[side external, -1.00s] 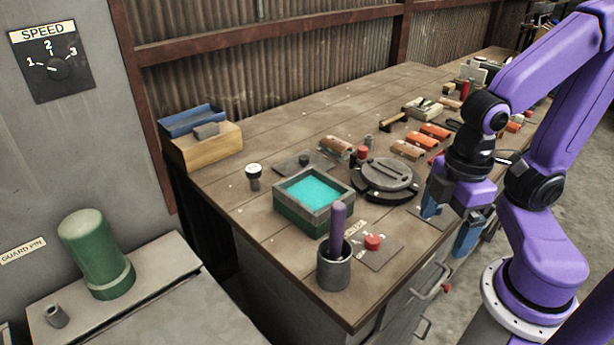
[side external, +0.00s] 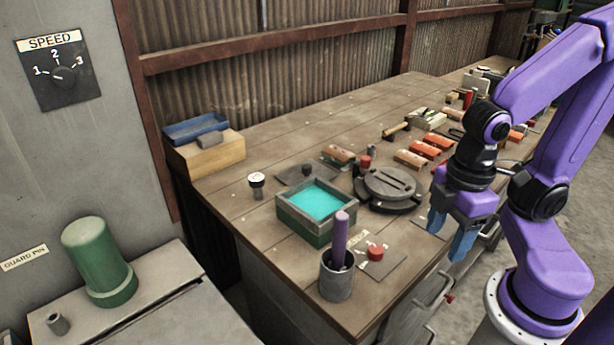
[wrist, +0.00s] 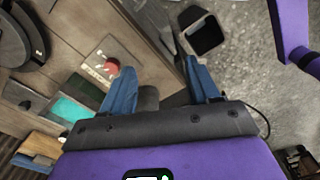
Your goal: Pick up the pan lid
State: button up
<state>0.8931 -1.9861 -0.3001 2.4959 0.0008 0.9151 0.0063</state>
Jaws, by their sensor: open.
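The likely pan lid is a dark, round, flat piece (side external: 389,184) with a raised bar across its top. It rests on a dark ringed base on the bench and also shows at the upper left of the wrist view (wrist: 18,38). My gripper (side external: 451,236) is open and empty, fingers pointing down, to the right of the lid near the bench's front edge. In the wrist view my gripper (wrist: 160,68) has its fingers spread, with the lid well outside them. Nothing touches the fingers.
A green box with turquoise contents (side external: 318,204), a grey cup with a purple handle (side external: 337,275) and a red button plate (side external: 376,255) stand near the lid. Orange and brown blocks (side external: 424,150) lie behind it. Open floor lies beyond the bench edge.

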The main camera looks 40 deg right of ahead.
jog(key=w+a+r+m, duration=0.1)
jog(key=w+a+m, duration=0.15)
jog(key=w, duration=0.35)
jog(key=w+a+r+m, duration=0.2)
jog(key=w+m, duration=0.1)
jog(key=w, duration=0.3)
jog(key=w+r+m+t, duration=0.1)
jog(key=w+m, duration=0.4)
jog(key=w, duration=0.7)
jog(key=m+t+h, duration=0.1)
jog(key=m+h, duration=0.2)
jog(key=m, duration=0.8)
send_over(307, 166)
jog(key=s+a, duration=0.1)
jog(key=a, duration=0.1)
jog(key=f, duration=1)
jog(key=shift+d+f, duration=0.2)
jog(key=shift+f, duration=0.1)
jog(key=shift+s+x, duration=0.2)
jog(key=shift+x, duration=2.45)
jog(key=c, duration=1.1)
